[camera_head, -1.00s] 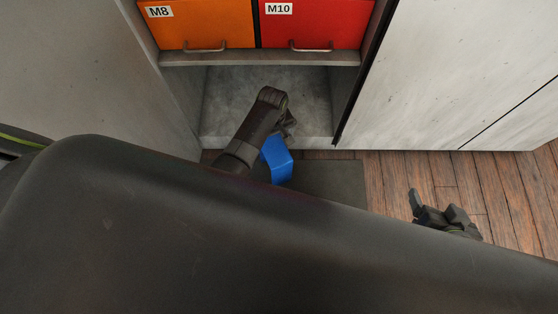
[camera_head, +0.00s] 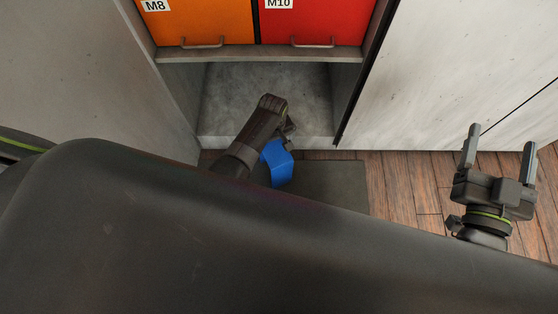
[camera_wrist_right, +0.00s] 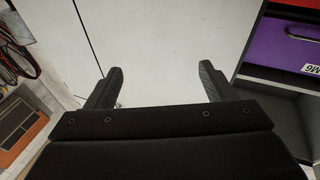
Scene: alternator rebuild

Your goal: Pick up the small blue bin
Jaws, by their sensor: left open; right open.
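The small blue bin (camera_head: 277,165) is in front of the open lower shelf, above or on a dark mat; I cannot tell which. Its left and lower parts are hidden by my left arm and my own dark body. My left gripper (camera_head: 287,130) is at the bin's upper edge, mostly hidden behind its arm link. Whether it touches the bin is unclear. My right gripper (camera_head: 499,140) is open and empty at the right, well apart from the bin. Its two spread fingers also show in the right wrist view (camera_wrist_right: 160,78), before a pale panel.
An orange drawer (camera_head: 198,22) marked M8 and a red drawer (camera_head: 310,22) marked M10 sit above the empty shelf space (camera_head: 235,95). White cabinet doors (camera_head: 450,70) stand at right. The dark mat (camera_head: 335,185) lies on the wood floor. The right wrist view shows a purple drawer (camera_wrist_right: 285,45).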

